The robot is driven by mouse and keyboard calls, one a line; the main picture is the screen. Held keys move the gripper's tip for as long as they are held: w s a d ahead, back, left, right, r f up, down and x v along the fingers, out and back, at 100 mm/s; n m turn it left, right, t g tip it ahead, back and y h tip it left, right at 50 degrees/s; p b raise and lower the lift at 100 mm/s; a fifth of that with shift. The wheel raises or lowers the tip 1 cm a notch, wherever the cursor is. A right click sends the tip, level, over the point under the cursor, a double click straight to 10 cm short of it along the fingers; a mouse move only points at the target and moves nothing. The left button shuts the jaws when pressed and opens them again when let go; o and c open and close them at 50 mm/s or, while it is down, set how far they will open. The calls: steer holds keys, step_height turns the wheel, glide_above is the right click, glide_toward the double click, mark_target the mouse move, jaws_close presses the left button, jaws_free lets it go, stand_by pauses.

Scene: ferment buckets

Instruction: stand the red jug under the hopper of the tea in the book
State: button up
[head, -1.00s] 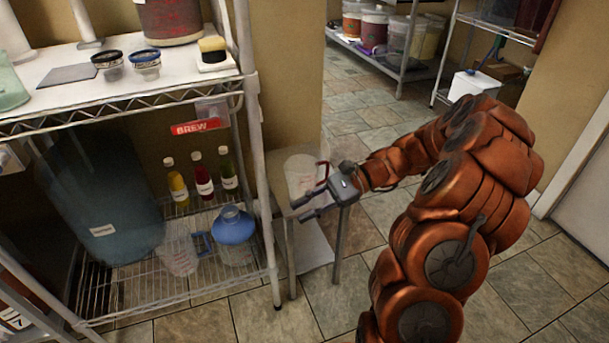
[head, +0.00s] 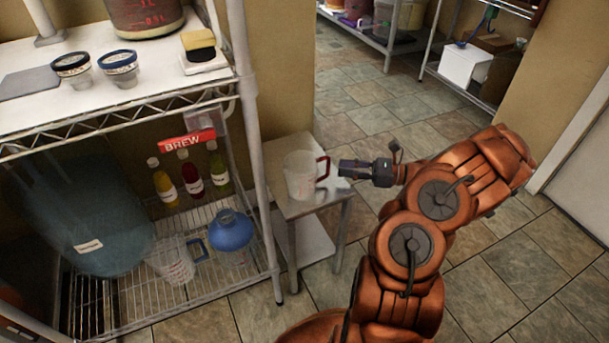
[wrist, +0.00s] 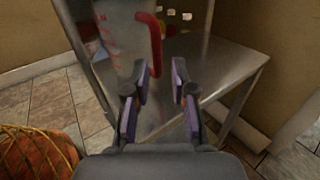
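The red jug (head: 300,178), a clear measuring jug with a red handle and red marks, stands upright on a small metal side table (head: 285,211). Its handle points right, towards my gripper (head: 345,168). In the wrist view the jug (wrist: 120,42) is at the top left, with its red handle just beyond the fingers. My gripper (wrist: 160,100) is open, its two fingers apart with nothing between them. In the head view it is level with the handle, just right of it. I cannot make out a hopper or a book in these frames.
A wire rack on the left holds a blue-handled jug (head: 173,262), a blue round-topped container (head: 231,232), several bottles and a large dark vessel (head: 85,215). A rack post (head: 252,150) stands left of the side table. Tiled floor is open to the right.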

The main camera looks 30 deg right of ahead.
mark_target(327, 173)
steer(key=shift+b+x, duration=1)
steer(key=shift+x, duration=1.8)
steer(key=shift+s+a, duration=0.15)
steer(key=shift+s, duration=0.05)
jaws_close()
